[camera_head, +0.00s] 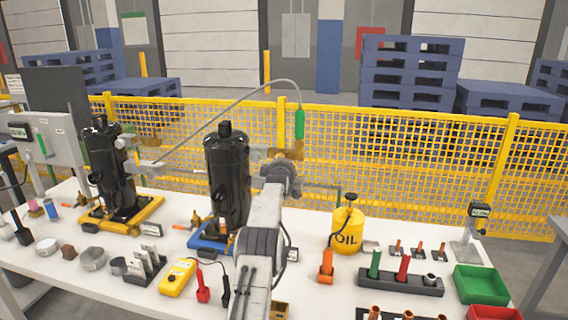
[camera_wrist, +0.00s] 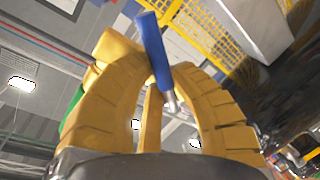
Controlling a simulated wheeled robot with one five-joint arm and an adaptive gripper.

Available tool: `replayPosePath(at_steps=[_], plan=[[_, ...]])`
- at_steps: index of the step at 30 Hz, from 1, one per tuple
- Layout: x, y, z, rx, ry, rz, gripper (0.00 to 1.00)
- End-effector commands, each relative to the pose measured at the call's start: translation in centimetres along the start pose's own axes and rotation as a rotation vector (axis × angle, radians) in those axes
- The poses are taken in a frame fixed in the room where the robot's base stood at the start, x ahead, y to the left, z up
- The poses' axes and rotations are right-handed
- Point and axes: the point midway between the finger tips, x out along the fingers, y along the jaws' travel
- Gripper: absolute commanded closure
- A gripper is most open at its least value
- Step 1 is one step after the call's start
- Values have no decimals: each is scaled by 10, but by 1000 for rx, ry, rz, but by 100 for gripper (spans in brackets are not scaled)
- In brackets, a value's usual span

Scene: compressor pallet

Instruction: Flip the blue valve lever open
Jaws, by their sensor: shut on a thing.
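The blue valve lever (camera_wrist: 154,48) shows in the wrist view as a blue sleeve on a silver rod, slanting between the yellow fingers of my gripper (camera_wrist: 165,75). The fingers are closed in on it from both sides; the exact contact is hard to see. In the head view my gripper (camera_head: 290,153) is raised above the bench, just right of the taller black compressor (camera_head: 228,175) on a blue base. There my own arm and wrist hide the blue lever, and the valve body cannot be made out.
Another black compressor (camera_head: 110,170) stands on a yellow base at left. A yellow oil can (camera_head: 347,230), a dark tool rack (camera_head: 400,284) and a green bin (camera_head: 481,284) occupy the right. A yellow mesh fence (camera_head: 400,160) runs behind.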

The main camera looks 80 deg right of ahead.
Motion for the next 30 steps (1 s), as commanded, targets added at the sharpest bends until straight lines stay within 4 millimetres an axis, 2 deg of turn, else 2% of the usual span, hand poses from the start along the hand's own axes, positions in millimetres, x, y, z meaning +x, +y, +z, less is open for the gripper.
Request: replayPosePath(at_steps=[8,9,18,30], plan=[[0,1,2,1,-2,1,100],[0,1,2,1,-2,1,78],[0,0,1,1,-1,0,51],[-2,1,0,1,0,1,51]])
